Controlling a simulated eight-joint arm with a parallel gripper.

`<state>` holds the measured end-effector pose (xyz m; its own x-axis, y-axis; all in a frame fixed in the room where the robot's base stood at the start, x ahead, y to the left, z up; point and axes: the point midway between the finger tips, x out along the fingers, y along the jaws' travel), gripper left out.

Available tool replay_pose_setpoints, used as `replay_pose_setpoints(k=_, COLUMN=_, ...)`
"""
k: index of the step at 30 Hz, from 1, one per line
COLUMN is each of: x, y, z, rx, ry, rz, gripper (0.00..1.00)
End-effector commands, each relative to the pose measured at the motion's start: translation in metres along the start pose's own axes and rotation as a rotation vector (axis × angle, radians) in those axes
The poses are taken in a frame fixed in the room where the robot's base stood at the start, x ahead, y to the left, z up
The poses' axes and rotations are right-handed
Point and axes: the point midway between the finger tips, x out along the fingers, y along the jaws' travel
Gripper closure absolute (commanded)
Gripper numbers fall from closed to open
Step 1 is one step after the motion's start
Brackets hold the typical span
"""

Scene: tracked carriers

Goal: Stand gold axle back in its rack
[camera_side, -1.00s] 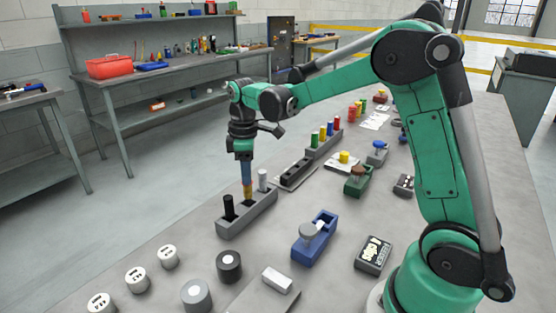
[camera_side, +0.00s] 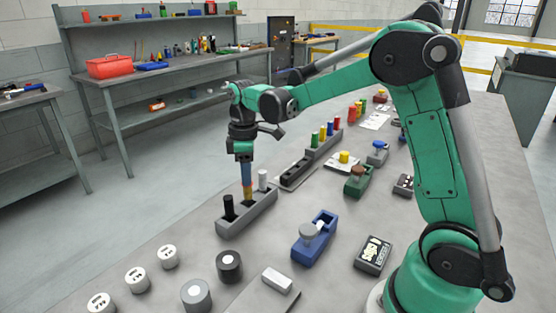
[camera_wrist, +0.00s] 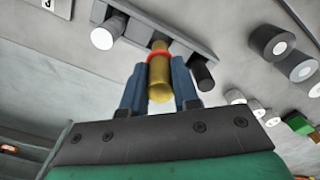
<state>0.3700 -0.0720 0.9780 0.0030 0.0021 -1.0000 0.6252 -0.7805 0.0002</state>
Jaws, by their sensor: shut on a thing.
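The gold axle (camera_side: 247,193) is upright between the blue fingers of my gripper (camera_side: 246,178), which is shut on it. In the wrist view the gold axle (camera_wrist: 160,82) has a red ring and stands between the fingers (camera_wrist: 158,88). Its lower end is at the middle of the grey rack (camera_side: 262,213), between a black axle (camera_side: 228,206) and a white axle (camera_side: 262,178). The rack also shows in the wrist view (camera_wrist: 150,28). I cannot tell how deep the lower end sits in the middle hole.
A blue carrier (camera_side: 316,240) with a grey knob stands right of the rack. Black and grey cylinders (camera_side: 229,266) and white round pieces (camera_side: 168,257) stand in front. Another rack with coloured axles (camera_side: 326,142) is behind. The table left of the rack is bare.

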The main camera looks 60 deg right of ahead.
Motion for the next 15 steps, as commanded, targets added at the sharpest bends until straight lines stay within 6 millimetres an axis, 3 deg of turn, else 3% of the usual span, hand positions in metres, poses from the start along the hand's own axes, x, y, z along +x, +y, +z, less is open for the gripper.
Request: replay_pose_setpoints(k=15, x=0.005, y=0.0001, z=-0.0001, rx=0.0, ry=0.0, rz=0.0, gripper=1.0)
